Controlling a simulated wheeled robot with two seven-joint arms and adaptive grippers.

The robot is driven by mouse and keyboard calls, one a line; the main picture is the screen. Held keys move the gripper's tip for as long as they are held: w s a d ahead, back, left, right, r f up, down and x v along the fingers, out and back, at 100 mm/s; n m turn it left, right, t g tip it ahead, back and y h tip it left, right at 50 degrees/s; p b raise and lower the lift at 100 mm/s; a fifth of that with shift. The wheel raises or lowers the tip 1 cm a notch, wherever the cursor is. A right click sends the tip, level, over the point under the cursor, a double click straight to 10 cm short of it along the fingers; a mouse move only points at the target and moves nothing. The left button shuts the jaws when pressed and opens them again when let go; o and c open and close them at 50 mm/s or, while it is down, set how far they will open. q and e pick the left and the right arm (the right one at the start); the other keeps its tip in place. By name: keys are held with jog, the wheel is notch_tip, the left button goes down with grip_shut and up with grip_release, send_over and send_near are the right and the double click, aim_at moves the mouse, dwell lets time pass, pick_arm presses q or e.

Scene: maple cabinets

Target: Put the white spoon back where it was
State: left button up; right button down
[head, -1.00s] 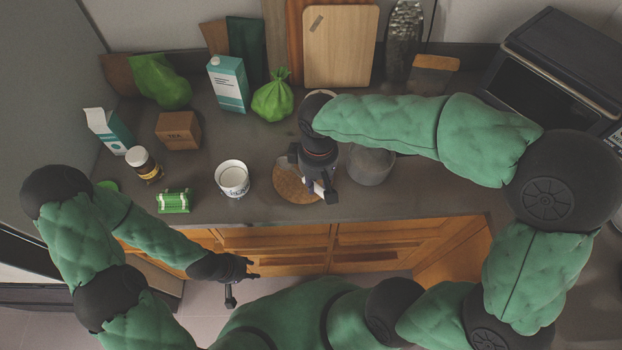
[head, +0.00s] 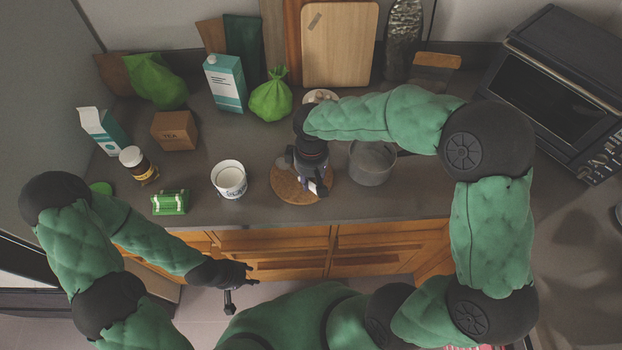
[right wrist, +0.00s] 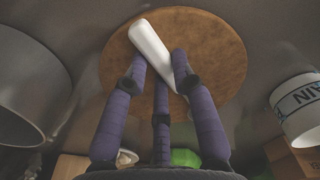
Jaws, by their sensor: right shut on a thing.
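The white spoon (right wrist: 150,45) shows as a smooth white piece between the fingers of my right gripper in the right wrist view; the rest of it is hidden by the fingers. My right gripper (right wrist: 162,75) is shut on it, above the round wooden board (right wrist: 215,50). In the head view, my right gripper (head: 314,188) is over the same round board (head: 285,188), close to the counter's front edge, with only a bit of white showing. My left gripper (head: 241,287) is open and empty in front of the counter, its fingers apart.
A grey pot (head: 372,165) stands right of the board and a white cup (head: 229,180) left of it. A green packet (head: 170,202), a jar (head: 138,165) and a tea box (head: 174,130) are further left. A green bag (head: 271,95) and carton (head: 226,83) stand behind.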

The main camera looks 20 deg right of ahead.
jog(key=c, duration=1)
grip_release()
notch_tip(320, 180, up, 12)
jog(key=p, duration=0.3)
jog(key=shift+r, duration=0.1)
